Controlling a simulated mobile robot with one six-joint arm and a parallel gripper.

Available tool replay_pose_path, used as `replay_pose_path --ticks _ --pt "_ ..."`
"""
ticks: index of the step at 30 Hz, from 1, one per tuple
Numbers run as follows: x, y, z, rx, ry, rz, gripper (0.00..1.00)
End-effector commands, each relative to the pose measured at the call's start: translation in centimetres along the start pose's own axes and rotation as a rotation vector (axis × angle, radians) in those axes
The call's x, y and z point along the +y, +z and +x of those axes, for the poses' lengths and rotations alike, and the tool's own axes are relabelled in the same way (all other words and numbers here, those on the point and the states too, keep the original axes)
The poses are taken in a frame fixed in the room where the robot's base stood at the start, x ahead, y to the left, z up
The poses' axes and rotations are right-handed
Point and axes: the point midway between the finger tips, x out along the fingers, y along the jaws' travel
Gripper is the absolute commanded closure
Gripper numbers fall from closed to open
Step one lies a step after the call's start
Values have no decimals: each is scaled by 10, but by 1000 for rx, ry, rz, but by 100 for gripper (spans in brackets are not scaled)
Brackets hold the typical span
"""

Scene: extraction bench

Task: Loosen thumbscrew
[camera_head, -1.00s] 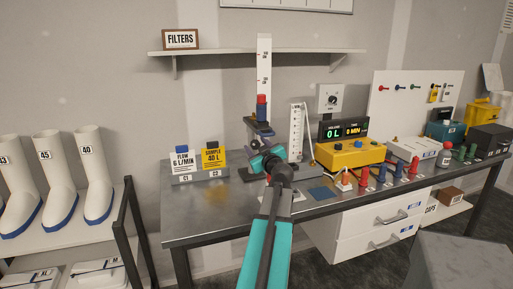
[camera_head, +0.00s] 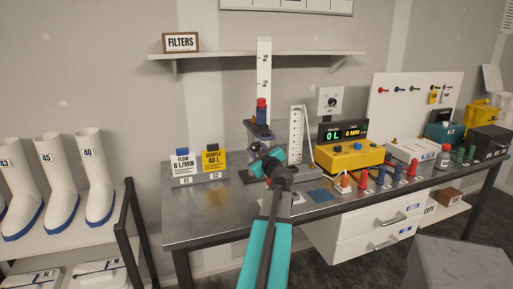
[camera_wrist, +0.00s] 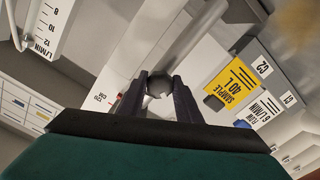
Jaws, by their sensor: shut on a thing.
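The thumbscrew (camera_wrist: 159,87) shows in the wrist view as a small round grey knob between my fingertips. My gripper (camera_wrist: 159,80) is shut on it, with one dark finger on each side. In the head view my gripper (camera_head: 258,150) is at the tall white scale post (camera_head: 264,65), just below the carriage that holds a red and blue piece (camera_head: 261,108). The thumbscrew is hidden there behind my gripper and wrist. The white post also runs past the knob in the wrist view.
Blue and yellow cards (camera_head: 213,161) stand left of the post. A clear-fronted flow scale (camera_head: 297,135) stands close on the right, with a yellow meter box (camera_head: 348,155) beyond it. A shelf (camera_head: 205,54) is above. The bench front-left is clear.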

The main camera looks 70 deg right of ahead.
Motion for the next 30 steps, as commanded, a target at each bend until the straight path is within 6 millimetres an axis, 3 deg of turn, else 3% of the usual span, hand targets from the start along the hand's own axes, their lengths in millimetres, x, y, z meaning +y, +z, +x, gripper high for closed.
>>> replay_pose_path --ticks 9,10,13,30 --pt "2 0 0 0 5 -6 92" --pt "2 0 0 0 5 -6 66" --pt "2 0 0 0 4 -5 51" --pt "1 0 -10 0 2 -5 51"
